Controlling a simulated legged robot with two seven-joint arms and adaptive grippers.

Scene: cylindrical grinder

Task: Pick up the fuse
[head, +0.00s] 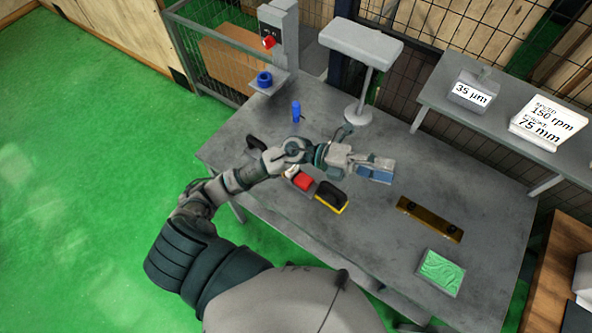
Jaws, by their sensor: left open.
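My left arm reaches in from the left over the grey table, and my left gripper (380,167) is over its middle, open. A small blue-grey block (374,176) shows right at its fingertips; I cannot tell whether they touch it. No part is clearly recognisable as the fuse. A small blue cylinder (296,111) stands upright near the table's back left, apart from the gripper. My right gripper is not in view.
The grey table (365,255) also bears a red object (303,181), a black and yellow block (331,196), a brass plate (430,219) and a green pad (439,271). A grey stand (360,45) rises at the back. A shelf with signs (548,122) is at right.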

